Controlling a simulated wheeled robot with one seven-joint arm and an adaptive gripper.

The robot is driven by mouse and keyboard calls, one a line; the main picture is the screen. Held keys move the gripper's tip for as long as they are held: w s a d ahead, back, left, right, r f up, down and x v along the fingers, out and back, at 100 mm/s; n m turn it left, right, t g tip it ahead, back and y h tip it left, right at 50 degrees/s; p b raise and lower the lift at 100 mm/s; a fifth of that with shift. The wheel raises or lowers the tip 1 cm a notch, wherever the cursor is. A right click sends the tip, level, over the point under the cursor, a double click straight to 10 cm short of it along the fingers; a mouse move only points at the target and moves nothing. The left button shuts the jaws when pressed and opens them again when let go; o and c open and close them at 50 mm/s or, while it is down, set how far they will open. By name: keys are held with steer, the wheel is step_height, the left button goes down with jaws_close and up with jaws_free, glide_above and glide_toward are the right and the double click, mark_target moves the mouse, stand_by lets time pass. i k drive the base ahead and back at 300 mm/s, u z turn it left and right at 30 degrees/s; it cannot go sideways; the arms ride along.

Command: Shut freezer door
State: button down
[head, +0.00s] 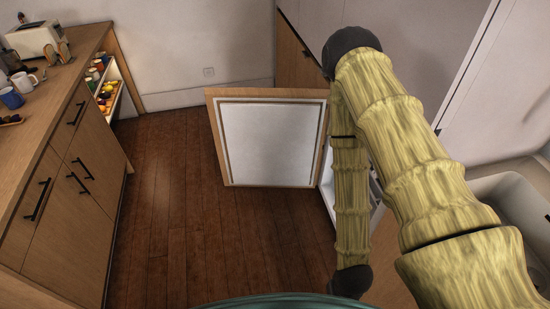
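The freezer door (270,144) stands wide open in the middle of the head view, its white inner panel with a wooden edge facing me. It is hinged on the right, beside the freezer opening. A strip of the white freezer interior (327,188) shows there; my arm hides most of the rest. My arm rises from the lower right, bends at the top and comes down in front of the opening to a dark joint. My gripper is not visible, so its state and any contact are hidden.
Dark wooden floor (175,210) is clear left of the door. A wooden counter (48,78) at the left holds a toaster (35,39) and mugs. An open white compartment (117,75) with fruit and cups is at its far end. A white sink (515,205) is at the right.

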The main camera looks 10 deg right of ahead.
mark_target(264, 136)
steer(key=i, duration=1.95)
steer(key=u, duration=1.25)
steer(key=i, duration=2.65)
steer(key=z, duration=1.15)
steer(key=i, duration=1.25)
steer(key=z, duration=0.85)
